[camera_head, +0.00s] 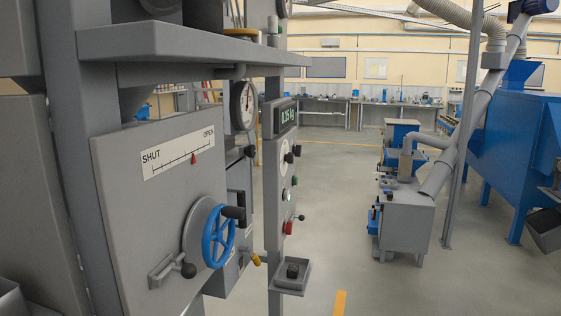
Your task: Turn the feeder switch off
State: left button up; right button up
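A narrow grey control panel (276,180) stands at the picture's middle, seen at a slant. Its display (284,117) at the top reads about 0.15 kg in green. Below it are black knobs (291,155), a lit green lamp (294,181), a whitish button (287,195) and a red control (288,228) with a small dark-knobbed lever (299,217) beside it. No label for the feeder switch is readable, so I cannot tell which control it is or its position. Neither of my grippers is in view.
Left, a grey panel with a SHUT–OPEN scale (179,154) carries a blue handwheel (218,237); its red pointer sits past the middle towards OPEN. A round gauge (243,104) and a shelf (175,42) are near. Blue and grey machinery (405,218) stands right. Floor between is clear.

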aim_at(297, 150)
jog(key=z, duration=1)
jog(key=i, duration=5.4)
jog(key=u, duration=2.85)
